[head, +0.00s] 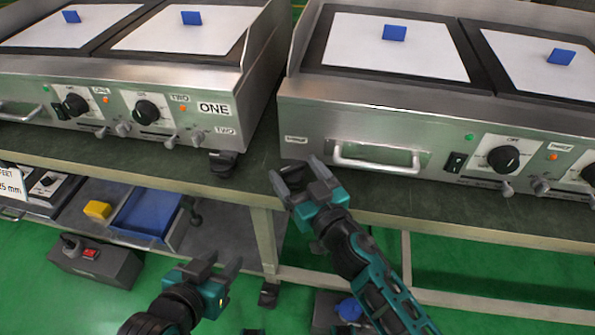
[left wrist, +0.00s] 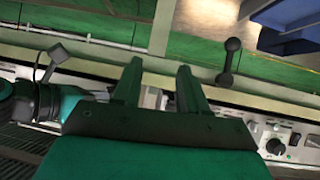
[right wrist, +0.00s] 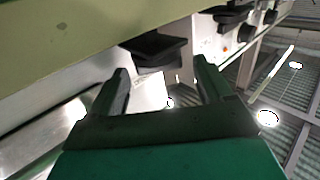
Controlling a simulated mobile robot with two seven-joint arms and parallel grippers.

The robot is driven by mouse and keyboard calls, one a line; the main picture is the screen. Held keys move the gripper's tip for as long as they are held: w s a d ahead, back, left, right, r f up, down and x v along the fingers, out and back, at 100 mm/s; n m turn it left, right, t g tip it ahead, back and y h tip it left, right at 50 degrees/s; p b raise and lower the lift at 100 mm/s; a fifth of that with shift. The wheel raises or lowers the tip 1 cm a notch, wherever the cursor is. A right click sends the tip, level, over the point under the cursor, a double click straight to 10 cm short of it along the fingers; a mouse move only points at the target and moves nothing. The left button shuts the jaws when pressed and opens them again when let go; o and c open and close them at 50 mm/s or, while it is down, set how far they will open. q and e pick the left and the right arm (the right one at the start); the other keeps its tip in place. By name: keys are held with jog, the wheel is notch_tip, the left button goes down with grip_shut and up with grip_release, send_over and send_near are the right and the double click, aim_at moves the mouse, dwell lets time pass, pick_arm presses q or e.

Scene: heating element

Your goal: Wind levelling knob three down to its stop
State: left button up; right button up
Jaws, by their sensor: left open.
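A black levelling knob (head: 292,172) sits under the front left corner of the right-hand griddle (head: 300,120). My right gripper (head: 299,176) is open around or just in front of it; the head view does not show which. In the right wrist view, a black knob (right wrist: 155,48) lies just beyond the open fingertips (right wrist: 160,68). No number shows on it, so I cannot tell if it is knob three. Another black knob (head: 222,160) stands under the front right corner of the griddle labelled ONE (head: 205,90). My left gripper (head: 218,263) is open and empty, low in front of the bench.
The bench edge (head: 240,190) runs below both griddles. A handle (head: 375,160) and dials (head: 503,158) stick out of the right griddle's front. A lower shelf holds a blue tray (head: 145,212) and a yellow block (head: 97,209). Green floor lies in front.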

jog(key=c, duration=1)
jog(key=shift+o, duration=0.2)
jog(key=shift+r+n+y+p, duration=0.25)
jog(key=shift+n+y+p, duration=0.15)
jog(key=shift+p, duration=0.3)
jog(key=shift+w+d+n+g+y+p, duration=0.15)
jog(key=shift+n+g+y+p, duration=0.15)
jog(key=shift+g+y+p, duration=0.25)
jog(key=shift+n+g+y+p, duration=0.25)
jog(key=shift+n+y+p, duration=0.1)
jog(key=shift+n, duration=0.05)
jog(key=shift+d+f+n+g+y+p, duration=0.1)
jog(key=shift+n+g+y+p, duration=0.3)
jog(key=shift+g+y, duration=0.15)
pick_arm(q)
jog(key=shift+s+a+r+y, duration=0.3)
jog(key=shift+a+r, duration=0.4)
jog(key=shift+r, duration=0.05)
pick_arm(e)
jog(key=shift+f+y, duration=0.1)
jog(key=shift+y, duration=0.15)
jog(key=o, duration=1)
jog(key=shift+o, duration=0.2)
